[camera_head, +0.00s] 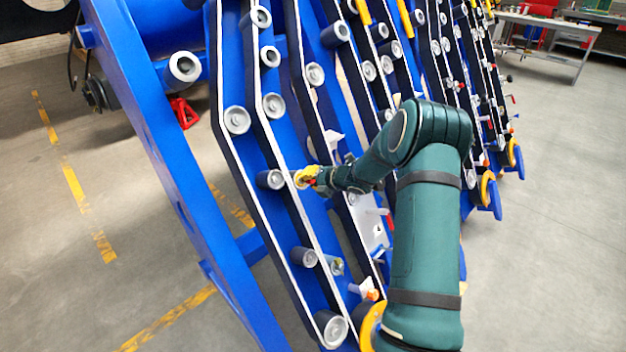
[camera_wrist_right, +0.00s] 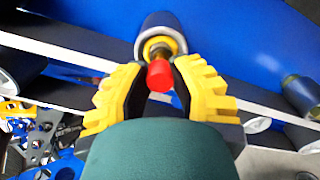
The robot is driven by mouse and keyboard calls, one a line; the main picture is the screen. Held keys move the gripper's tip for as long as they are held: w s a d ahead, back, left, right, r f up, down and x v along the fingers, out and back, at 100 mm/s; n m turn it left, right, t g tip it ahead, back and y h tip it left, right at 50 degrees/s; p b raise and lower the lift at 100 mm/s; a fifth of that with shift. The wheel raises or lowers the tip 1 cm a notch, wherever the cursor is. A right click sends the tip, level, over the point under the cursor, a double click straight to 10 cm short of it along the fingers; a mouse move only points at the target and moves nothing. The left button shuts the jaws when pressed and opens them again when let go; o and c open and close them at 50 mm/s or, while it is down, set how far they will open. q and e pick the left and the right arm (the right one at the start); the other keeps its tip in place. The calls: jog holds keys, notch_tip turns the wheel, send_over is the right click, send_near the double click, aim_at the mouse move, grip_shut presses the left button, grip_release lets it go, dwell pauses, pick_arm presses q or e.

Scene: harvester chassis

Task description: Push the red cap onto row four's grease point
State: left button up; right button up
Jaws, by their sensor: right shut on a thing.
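The red cap (camera_wrist_right: 159,75) shows in the right wrist view between the yellow fingers of my right gripper (camera_wrist_right: 158,80). The gripper is shut on it. Just beyond the cap is a grey roller end (camera_wrist_right: 148,28) with a yellow ring (camera_wrist_right: 160,46) around its middle. In the head view, my right gripper (camera_head: 307,177) is beside a blue-and-white chassis row, near a grey roller (camera_head: 271,179). Row numbers are not readable. My left gripper is not in view.
Several blue rows with white edges and grey rollers (camera_head: 237,120) stand close around my right arm. A thick blue beam (camera_head: 165,150) runs along the left. A red jack (camera_head: 184,112) stands on the floor behind. A workbench (camera_head: 545,35) is at the back right.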

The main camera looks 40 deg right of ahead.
jog(key=shift+x, duration=0.95)
jog(key=o, duration=0.8)
jog(key=a+v, duration=0.1)
jog(key=v, duration=1.1)
jog(key=shift+d, duration=0.55)
